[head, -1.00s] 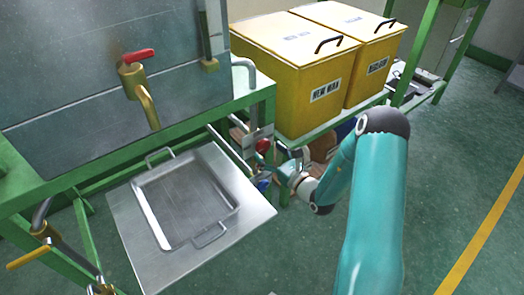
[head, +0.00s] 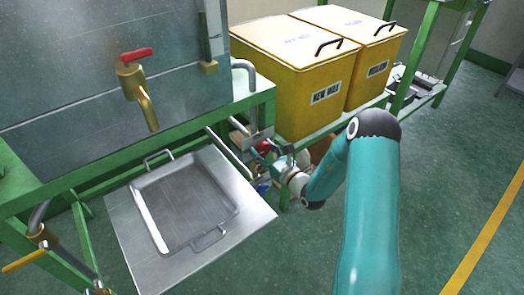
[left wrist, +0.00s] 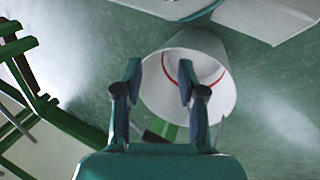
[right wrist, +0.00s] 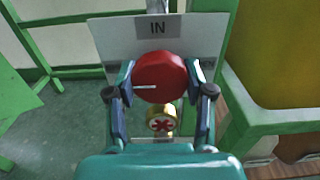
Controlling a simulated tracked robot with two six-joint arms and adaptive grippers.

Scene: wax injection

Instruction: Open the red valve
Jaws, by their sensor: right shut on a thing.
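The red valve is a round red knob (right wrist: 160,77) in front of a metal plate marked IN, in the right wrist view. In the head view it is a small red spot (head: 263,147) beside the green frame, partly hidden by my gripper. My right gripper (right wrist: 160,85) has a finger on each side of the knob and is shut on it. It also shows small in the head view (head: 272,158). My left gripper (left wrist: 160,70) is open and empty in the left wrist view, and is out of the head view.
A brass tap (head: 135,80) with a red lever is on the metal tank at left. A steel tray (head: 185,205) lies below it. Yellow bins (head: 310,75) stand behind my right arm. A white bucket (left wrist: 205,80) is beyond my left fingers. Open floor lies at right.

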